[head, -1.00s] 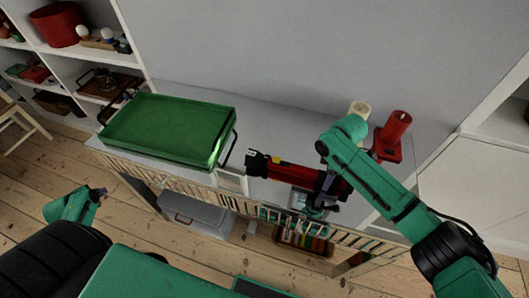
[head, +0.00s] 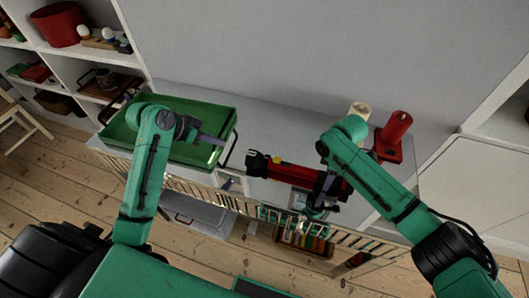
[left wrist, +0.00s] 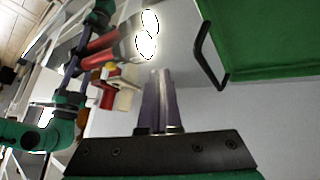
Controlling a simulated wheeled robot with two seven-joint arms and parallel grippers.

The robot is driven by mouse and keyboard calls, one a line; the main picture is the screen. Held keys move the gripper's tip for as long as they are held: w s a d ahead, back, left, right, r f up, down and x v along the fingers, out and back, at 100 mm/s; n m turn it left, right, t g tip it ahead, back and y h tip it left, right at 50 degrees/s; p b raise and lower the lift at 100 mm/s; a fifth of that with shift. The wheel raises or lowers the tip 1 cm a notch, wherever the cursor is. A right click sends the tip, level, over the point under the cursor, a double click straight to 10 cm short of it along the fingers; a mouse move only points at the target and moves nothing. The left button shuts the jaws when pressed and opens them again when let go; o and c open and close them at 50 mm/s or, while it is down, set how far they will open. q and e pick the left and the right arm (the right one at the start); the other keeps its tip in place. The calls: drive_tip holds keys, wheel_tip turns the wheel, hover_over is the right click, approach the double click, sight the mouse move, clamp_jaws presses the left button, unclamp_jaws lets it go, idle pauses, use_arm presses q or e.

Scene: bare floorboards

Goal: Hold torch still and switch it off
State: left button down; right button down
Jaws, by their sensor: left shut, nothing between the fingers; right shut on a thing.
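The torch (head: 288,171) is red and black and lies across the air above the sideboard, its head to the left. In the left wrist view the torch (left wrist: 98,48) shows two glaring white spots at its head end, so it looks lit. My right gripper (head: 325,190) is shut on the torch's body near its right end; the arm partly hides it. My left gripper (head: 224,143) is shut and empty, above the right side of the green tray and left of the torch head, apart from it. Its closed fingers (left wrist: 160,100) show in the left wrist view.
The green tray (head: 120,128) with dark handles stands on the left of the sideboard (head: 270,113). A shelf unit (head: 140,50) stands at the left.

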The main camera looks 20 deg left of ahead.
use_arm(q)
drive_tip(key=d+r+n+g, duration=0.1)
drive_tip(key=d+r+n, duration=0.2)
drive_tip(key=d, duration=0.6)
drive_tip(key=shift+s+r+n, duration=0.3)
drive_tip(key=shift+r, duration=0.05)
approach(275, 164)
drive_tip(key=w+f, duration=0.2)
drive_tip(key=w+d+f, duration=0.1)
drive_tip(key=w+f, duration=0.1)
drive_tip(key=shift+w, duration=0.1)
drive_tip(key=shift+d, duration=1.75)
drive_tip(key=shift+r, duration=0.15)
